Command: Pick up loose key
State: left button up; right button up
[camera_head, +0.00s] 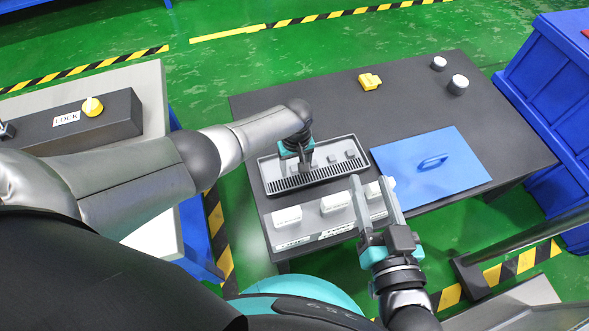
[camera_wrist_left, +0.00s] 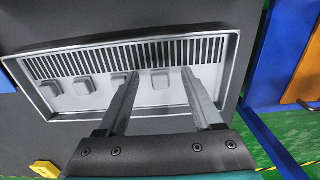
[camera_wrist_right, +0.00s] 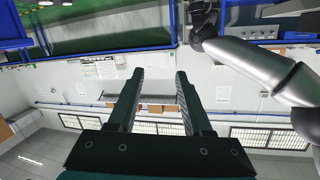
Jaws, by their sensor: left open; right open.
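A small yellow piece (camera_head: 370,81), which may be the loose key, lies on the dark table behind the grey tray. Part of it also shows at the lower left of the left wrist view (camera_wrist_left: 45,169). My left gripper (camera_head: 306,163) points down over the grey slotted tray (camera_head: 262,172), apart from the yellow piece. Its fingers are open with nothing held between them. Another yellow part (camera_head: 92,106) sits on the box labelled LOCK at the left. My right gripper (camera_head: 374,187) is open and empty at the table's near side, its fingers pointing upward and away from the table.
Several small grey blocks (camera_wrist_left: 160,79) sit in the tray. White blocks (camera_head: 287,217) stand on a grey panel in front of it. A blue plate with a handle (camera_head: 410,157) lies to the right. Two white-topped knobs (camera_head: 458,84) stand at the far right. The table's back left is clear.

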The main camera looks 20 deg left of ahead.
pick_arm(q)
jog(key=shift+f, duration=0.3)
grip_shut()
dwell(0.6)
